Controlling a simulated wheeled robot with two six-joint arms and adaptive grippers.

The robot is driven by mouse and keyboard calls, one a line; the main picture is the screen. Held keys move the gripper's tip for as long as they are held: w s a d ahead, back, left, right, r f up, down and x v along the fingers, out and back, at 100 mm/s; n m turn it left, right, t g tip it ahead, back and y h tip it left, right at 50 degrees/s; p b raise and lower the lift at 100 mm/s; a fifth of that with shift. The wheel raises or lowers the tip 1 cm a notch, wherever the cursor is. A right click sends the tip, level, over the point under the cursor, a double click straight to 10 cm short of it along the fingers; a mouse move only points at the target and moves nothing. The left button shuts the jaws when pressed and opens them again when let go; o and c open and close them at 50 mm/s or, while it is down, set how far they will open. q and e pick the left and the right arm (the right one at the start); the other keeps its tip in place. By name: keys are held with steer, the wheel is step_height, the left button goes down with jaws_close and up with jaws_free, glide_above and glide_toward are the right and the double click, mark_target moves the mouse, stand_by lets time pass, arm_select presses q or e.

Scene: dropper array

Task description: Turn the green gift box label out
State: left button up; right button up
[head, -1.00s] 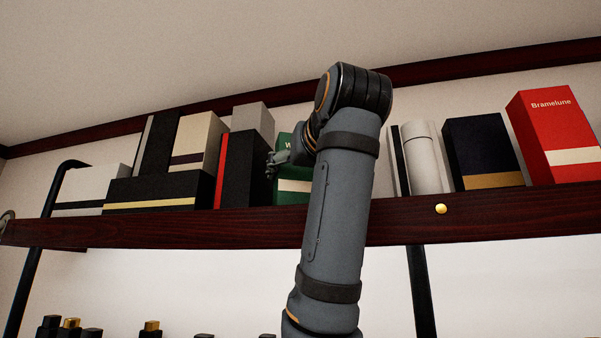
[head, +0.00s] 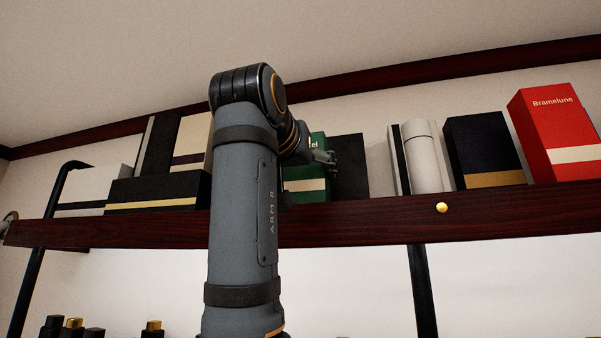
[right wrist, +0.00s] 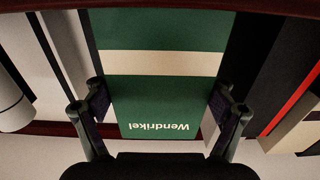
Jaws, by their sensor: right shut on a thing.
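The green gift box (head: 306,190) stands on the dark wood shelf, with a cream band on its front. In the head view, my arm hides its left part and most of its lettering. In the right wrist view, the green box (right wrist: 165,25) shows its front with the name "Wendrikel" and the cream band facing the camera; the name reads upside down in that picture. My right gripper (head: 324,157) is at the box's upper front. In the right wrist view, the right gripper (right wrist: 160,98) has one finger at each side edge of the box and is shut on it. My left gripper is not seen.
A black box (head: 352,165) stands just right of the green one. Farther right are a white cylinder (head: 427,170), a navy box (head: 483,150) and a red box (head: 551,125). A long black box (head: 150,190) is at left. The shelf's front edge (head: 400,217) runs below.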

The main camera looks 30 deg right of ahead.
mark_target(299, 169)
steer(key=shift+a, duration=0.15)
steer(key=o, duration=1.1)
steer(key=shift+c, duration=0.2)
steer(key=shift+s+a, duration=0.2)
steer(key=shift+a, duration=0.05)
steer(key=v, duration=0.6)
steer(key=shift+s+a+f, duration=0.1)
steer(key=shift+s+a, duration=0.05)
steer(key=shift+s, duration=0.05)
